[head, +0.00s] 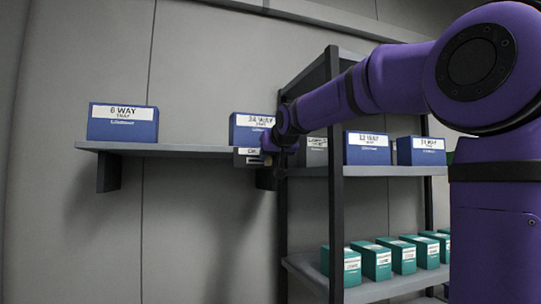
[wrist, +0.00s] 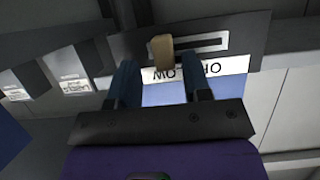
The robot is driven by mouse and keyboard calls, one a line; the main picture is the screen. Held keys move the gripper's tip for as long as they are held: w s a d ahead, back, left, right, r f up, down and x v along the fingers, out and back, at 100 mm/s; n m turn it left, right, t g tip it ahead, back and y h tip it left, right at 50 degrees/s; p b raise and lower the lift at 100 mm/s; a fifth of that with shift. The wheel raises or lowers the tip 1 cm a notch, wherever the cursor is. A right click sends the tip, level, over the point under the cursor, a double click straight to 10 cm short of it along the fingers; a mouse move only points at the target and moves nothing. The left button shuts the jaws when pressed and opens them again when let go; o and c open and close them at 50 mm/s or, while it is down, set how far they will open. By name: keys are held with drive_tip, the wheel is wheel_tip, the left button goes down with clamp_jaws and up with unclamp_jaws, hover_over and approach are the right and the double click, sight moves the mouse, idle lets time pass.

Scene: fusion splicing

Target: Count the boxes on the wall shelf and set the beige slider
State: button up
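The wall shelf (head: 170,149) in the head view carries two blue boxes with white labels. One blue box (head: 123,124) reads "6 WAY TRAY" at the left; the other blue box (head: 248,130) is at the right end, partly hidden by my arm. A dark slider panel (head: 244,158) is at the shelf's right front edge. In the wrist view, the beige slider (wrist: 162,52) sits towards the left of the panel's slot, above an upside-down white label (wrist: 205,70). My gripper (wrist: 160,80) is open, its fingers apart with the slider beyond the gap; contact cannot be told.
A dark-framed rack (head: 335,170) stands right of the wall shelf, with blue boxes (head: 367,148) above and several teal boxes (head: 375,261) below. My purple arm crosses in front of the rack. The wall below the shelf is clear.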

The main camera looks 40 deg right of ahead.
drive_tip(key=v, duration=1)
drive_tip(key=shift+s+r, duration=0.15)
drive_tip(key=shift+s, duration=0.2)
drive_tip(key=shift+a, duration=0.1)
drive_tip(key=s+a+f+n+g+y, duration=0.1)
drive_tip(key=s+a+f, duration=0.3)
drive_tip(key=s+f, duration=0.4)
drive_tip(key=s+a+f+n+g+y, duration=0.1)
drive_tip(key=s+a+f+g, duration=0.3)
drive_tip(key=s+f, duration=0.4)
drive_tip(key=s+a+f+n+g+y, duration=0.1)
drive_tip(key=s+a+f, duration=0.5)
drive_tip(key=f, duration=1)
drive_tip(key=shift+s+g+y, duration=0.4)
drive_tip(key=shift+s+g, duration=0.5)
drive_tip(key=shift+s, duration=0.2)
drive_tip(key=shift+f, duration=0.15)
